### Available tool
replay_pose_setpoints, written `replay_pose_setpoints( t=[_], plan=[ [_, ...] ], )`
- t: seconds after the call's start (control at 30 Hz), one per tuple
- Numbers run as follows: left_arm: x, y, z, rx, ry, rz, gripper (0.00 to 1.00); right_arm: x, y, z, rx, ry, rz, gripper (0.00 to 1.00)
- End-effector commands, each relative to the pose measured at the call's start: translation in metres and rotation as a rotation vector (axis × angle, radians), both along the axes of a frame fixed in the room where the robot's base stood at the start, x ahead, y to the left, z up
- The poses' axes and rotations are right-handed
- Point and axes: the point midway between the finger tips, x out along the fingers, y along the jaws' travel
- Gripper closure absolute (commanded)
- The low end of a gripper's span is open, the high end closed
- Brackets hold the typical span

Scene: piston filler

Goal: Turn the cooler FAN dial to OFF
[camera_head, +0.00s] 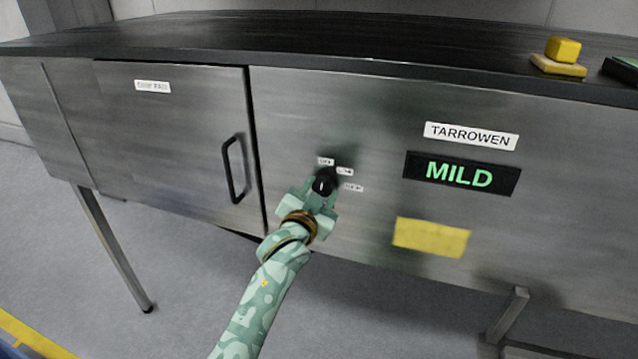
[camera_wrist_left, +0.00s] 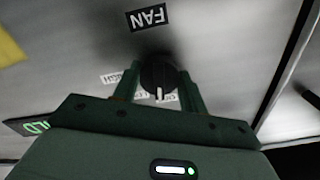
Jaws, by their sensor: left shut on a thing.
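The FAN dial (camera_head: 325,184) is a round black knob on the steel cooler front. In the left wrist view the dial (camera_wrist_left: 157,75) has a white pointer mark aimed down the picture, near a partly hidden small label (camera_wrist_left: 169,98). Another small label (camera_wrist_left: 111,78) is left of the dial, and the FAN label (camera_wrist_left: 147,17) is above it. My left gripper (camera_head: 318,193) is shut on the dial, with one finger on each side (camera_wrist_left: 157,84). Small labels around the dial are too blurred to read surely in the head view. My right gripper is not in view.
A green MILD display (camera_head: 461,174), a TARROWEN label (camera_head: 471,136) and a yellow note (camera_head: 431,237) are right of the dial. A door handle (camera_head: 233,168) sticks out to its left. Yellow blocks (camera_head: 562,50) stand on the dark worktop (camera_head: 300,35).

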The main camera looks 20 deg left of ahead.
Motion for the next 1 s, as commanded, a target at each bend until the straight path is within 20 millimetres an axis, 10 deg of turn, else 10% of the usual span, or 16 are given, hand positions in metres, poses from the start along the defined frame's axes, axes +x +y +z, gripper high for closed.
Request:
replay_pose_setpoints(
  t=[0.9,0.93,1.0],
  plan=[
    [0.000,-0.001,0.000,-0.195,0.005,-0.001,0.81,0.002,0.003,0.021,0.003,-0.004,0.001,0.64],
    [0.000,-0.001,0.000,-0.195,0.005,-0.001,0.52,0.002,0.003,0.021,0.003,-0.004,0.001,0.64],
    [0.000,-0.001,0.000,-0.195,0.005,-0.001,0.36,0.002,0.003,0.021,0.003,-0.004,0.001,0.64]
  ],
)
